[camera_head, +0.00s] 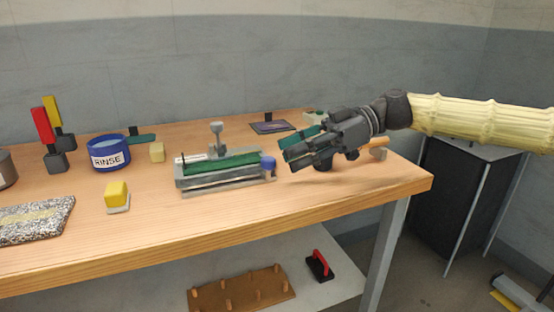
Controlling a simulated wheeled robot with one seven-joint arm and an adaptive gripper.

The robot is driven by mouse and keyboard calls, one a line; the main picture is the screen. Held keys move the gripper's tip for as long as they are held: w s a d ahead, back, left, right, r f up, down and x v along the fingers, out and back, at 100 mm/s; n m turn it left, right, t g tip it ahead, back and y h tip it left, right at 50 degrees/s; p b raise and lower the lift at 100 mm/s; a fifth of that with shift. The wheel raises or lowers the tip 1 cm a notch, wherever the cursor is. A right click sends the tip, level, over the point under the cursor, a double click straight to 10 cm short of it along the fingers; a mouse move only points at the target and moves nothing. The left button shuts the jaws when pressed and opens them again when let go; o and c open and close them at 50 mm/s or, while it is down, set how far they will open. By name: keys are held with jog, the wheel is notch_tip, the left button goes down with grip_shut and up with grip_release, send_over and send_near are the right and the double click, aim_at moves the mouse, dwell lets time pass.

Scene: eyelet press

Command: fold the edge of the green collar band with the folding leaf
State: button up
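A grey metal fixture (222,184) stands on the bench in the middle. The green collar band (235,160) lies lengthwise along its top. A grey post with a round knob (216,128) rises behind the band. A blue knob (268,162) sits at the fixture's right end, and seems to belong to the folding leaf, though I cannot make out the leaf's outline. My gripper (290,152) is just right of the blue knob, above the bench and apart from the fixture. Teal surfaces show at its fingers. I cannot tell whether they are open or hold anything.
A blue RINSE pot (109,154), a yellow block (117,195), a small beige block (157,152) and red- and yellow-handled tools (45,135) stand left. A speckled slab (35,220) lies front left. A dark plate (271,127) lies behind. The bench front (330,210) is clear.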

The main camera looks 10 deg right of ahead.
jog(key=v, duration=0.6)
dwell(0.4)
